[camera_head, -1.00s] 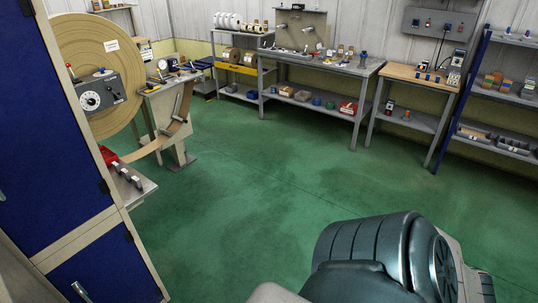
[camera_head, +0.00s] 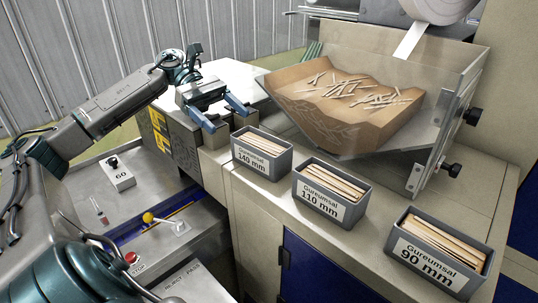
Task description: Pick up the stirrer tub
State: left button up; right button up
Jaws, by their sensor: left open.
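Three grey tubs of wooden sticks stand in a row on the cream machine ledge. The left tub (camera_head: 262,152) reads "Gureumsal 140 mm", the middle tub (camera_head: 325,201) "110 mm" and the right tub (camera_head: 434,262) "90 mm". I cannot tell which one is meant by the stirrer tub. My left gripper (camera_head: 223,113), with blue fingers, is open just behind and left of the 140 mm tub. My right gripper is out of view.
A hopper with a brown, torn-edged carton (camera_head: 340,120) of loose white sticks rises behind the tubs. A metal panel with black knobs (camera_head: 455,170) stands to its right. A lower steel surface at left carries a box marked 60 (camera_head: 118,178), a yellow-knobbed lever (camera_head: 150,218) and a red stop button (camera_head: 131,257).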

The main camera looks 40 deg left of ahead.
aim_at(252, 141)
pick_arm(q)
jog(key=x, duration=0.2)
jog(key=shift+s+d+p, duration=0.1)
jog(key=shift+d+p, duration=0.3)
jog(key=shift+d, duration=0.05)
jog(key=shift+w+d+f, duration=0.25)
jog(key=shift+d+f, duration=0.05)
jog(key=shift+f, duration=0.1)
jog(key=p+x, duration=0.1)
jog(key=x, duration=0.1)
jog(key=p+x, duration=0.1)
jog(key=x, duration=0.1)
jog(key=shift+s+d+r, duration=0.1)
jog(key=shift+s+d, duration=0.05)
jog(key=shift+d, duration=0.25)
jog(key=shift+d+f+p, duration=0.25)
jog(key=shift+f+p, duration=0.05)
jog(key=c, duration=1.1)
